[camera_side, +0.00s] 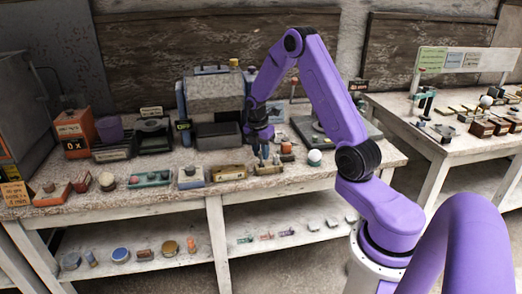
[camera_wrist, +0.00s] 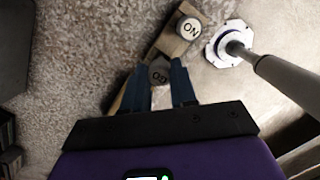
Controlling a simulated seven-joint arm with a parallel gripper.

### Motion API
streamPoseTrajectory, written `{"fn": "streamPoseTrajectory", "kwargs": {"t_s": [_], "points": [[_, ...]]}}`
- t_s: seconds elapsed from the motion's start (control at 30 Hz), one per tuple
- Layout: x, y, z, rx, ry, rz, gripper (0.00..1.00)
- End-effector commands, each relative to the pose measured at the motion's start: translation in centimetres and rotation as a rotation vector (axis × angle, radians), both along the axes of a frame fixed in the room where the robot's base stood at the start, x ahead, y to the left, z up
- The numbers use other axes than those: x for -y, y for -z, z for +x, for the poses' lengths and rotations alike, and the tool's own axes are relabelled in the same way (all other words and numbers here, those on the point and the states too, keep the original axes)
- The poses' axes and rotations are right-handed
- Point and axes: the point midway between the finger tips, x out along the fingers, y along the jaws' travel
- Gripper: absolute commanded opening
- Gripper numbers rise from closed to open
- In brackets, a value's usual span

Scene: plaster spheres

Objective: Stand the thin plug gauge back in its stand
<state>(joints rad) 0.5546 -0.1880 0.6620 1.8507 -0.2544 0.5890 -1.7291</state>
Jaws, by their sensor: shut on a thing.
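In the wrist view my gripper (camera_wrist: 160,84) has its two blue fingers on either side of a round grey cap (camera_wrist: 159,72) marked with letters, the end of the plug gauge they grip. The gauge's lower part is hidden beneath the cap. The wooden stand (camera_wrist: 171,42) runs diagonally below, with a second capped gauge (camera_wrist: 188,27) at its upper end. I cannot tell whether the held gauge is in the stand or above it. In the side view my gripper (camera_side: 263,156) points down just above the small stand (camera_side: 268,169) at the bench's front.
In the side view a white sphere (camera_side: 314,157) is to the right, a tan block (camera_side: 228,173) to the left, and a dark grey box (camera_side: 218,136) behind.

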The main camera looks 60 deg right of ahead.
Motion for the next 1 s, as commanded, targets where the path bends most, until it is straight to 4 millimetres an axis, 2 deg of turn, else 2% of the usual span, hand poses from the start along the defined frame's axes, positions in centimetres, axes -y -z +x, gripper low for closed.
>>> {"fn": "streamPoseTrajectory", "kwargs": {"t_s": [1.0], "points": [[0.0,1.7,0.0,-0.001,-0.001,0.000,0.00]]}}
